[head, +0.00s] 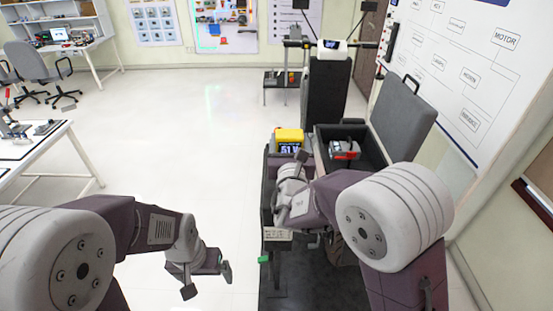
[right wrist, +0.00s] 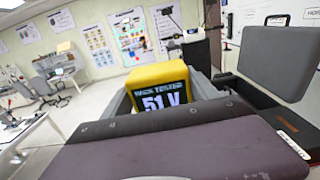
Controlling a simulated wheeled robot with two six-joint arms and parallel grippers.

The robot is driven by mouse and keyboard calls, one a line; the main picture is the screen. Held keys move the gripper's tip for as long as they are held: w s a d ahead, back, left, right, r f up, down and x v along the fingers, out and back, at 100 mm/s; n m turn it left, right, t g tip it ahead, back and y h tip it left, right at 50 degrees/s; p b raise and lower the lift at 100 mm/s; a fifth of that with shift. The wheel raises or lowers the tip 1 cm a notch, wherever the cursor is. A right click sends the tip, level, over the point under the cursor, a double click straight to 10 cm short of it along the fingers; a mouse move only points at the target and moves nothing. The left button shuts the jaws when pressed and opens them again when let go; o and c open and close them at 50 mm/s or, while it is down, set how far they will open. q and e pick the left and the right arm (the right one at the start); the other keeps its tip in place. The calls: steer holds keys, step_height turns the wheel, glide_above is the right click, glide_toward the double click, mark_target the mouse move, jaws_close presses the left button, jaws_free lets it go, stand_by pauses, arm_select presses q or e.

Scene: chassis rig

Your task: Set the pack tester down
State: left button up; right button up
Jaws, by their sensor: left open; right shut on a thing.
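The pack tester (head: 288,136) is a yellow box with a dark display reading 51 V. It is in the middle of the head view, at the far end of a narrow dark tray (head: 267,190) on the rig. In the right wrist view the tester (right wrist: 158,88) faces me, its display clear and its lower part hidden. My right gripper (head: 297,160) is shut on the tester from the near side; its fingertips are mostly hidden. I cannot tell whether the tester touches the tray floor. My left gripper (head: 207,281) is open and empty over the floor, left of the rig.
An open black box (head: 322,134) with a raised grey lid (head: 402,112) stands right of the tester. A grey and red unit (head: 345,149) lies inside it. A black seat back (head: 326,92) rises behind. A white table (head: 50,160) stands left; floor between is clear.

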mark_target(280, 148)
steer(key=a+f, duration=0.2)
steer(key=shift+s+a+p, duration=0.1)
steer(key=shift+a+p, duration=0.2)
step_height(280, 148, down, 4)
steer(key=shift+s+a+r+p, duration=0.1)
steer(key=shift+s+a+p, duration=0.05)
steer(key=shift+p, duration=0.4)
steer(key=shift+f, duration=0.3)
steer(key=o, duration=1.3)
steer(key=shift+b, duration=0.3)
steer(key=shift+c, duration=0.2)
steer(key=o, duration=0.4)
